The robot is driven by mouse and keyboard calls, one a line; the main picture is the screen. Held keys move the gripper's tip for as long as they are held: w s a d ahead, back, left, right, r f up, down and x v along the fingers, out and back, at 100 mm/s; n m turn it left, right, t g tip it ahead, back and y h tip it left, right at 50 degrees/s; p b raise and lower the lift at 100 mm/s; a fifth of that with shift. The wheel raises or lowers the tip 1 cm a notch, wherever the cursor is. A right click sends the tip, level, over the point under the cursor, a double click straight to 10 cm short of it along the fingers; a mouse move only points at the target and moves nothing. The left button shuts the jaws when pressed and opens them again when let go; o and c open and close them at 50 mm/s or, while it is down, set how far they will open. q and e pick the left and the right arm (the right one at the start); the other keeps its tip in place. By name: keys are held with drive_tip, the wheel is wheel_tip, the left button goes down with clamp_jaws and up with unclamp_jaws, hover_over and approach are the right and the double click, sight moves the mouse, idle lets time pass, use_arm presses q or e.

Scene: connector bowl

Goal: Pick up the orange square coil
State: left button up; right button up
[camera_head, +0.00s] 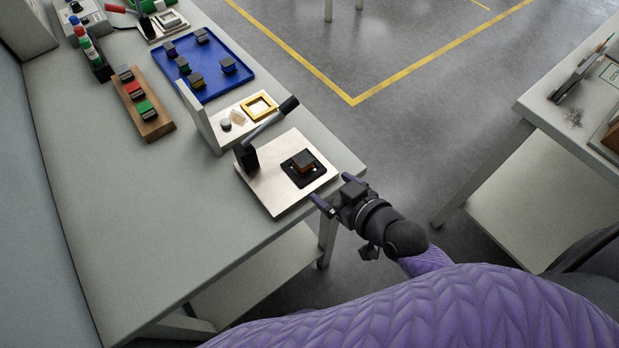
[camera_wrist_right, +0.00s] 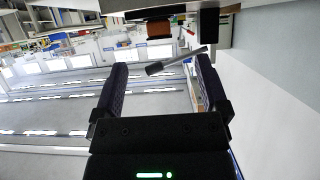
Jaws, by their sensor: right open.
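The orange-brown square coil (camera_head: 305,163) has a dark top and sits in a black square holder (camera_head: 291,174) on a pale plate near the table's right edge. In the right wrist view the coil (camera_wrist_right: 159,28) shows at the top centre as an orange-brown block between dark parts. My right gripper (camera_head: 335,190) is at the table's edge, just right of and below the holder, with its fingers pointing towards it. The gripper (camera_wrist_right: 160,66) is open, with nothing held between its fingers. My left gripper is not in view.
A black lever (camera_head: 268,127) stands on the pale plate (camera_head: 268,195), behind the coil. A white tray with a yellow square frame (camera_head: 247,104) is beyond it. A blue tray (camera_head: 216,88) and a wooden block (camera_head: 155,127) lie further back. The front table top is clear.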

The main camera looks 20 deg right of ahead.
sight(308, 166)
drive_tip(key=shift+t, duration=0.3)
drive_tip(key=b+x, duration=0.1)
drive_tip(key=x, duration=0.2)
drive_tip(key=b+x, duration=0.1)
drive_tip(key=x, duration=0.2)
drive_tip(key=b+x, duration=0.2)
drive_tip(key=x, duration=0.1)
drive_tip(key=shift+w+r, duration=0.25)
drive_tip(key=shift+w, duration=0.3)
drive_tip(key=shift+s+r, duration=0.1)
clamp_jaws()
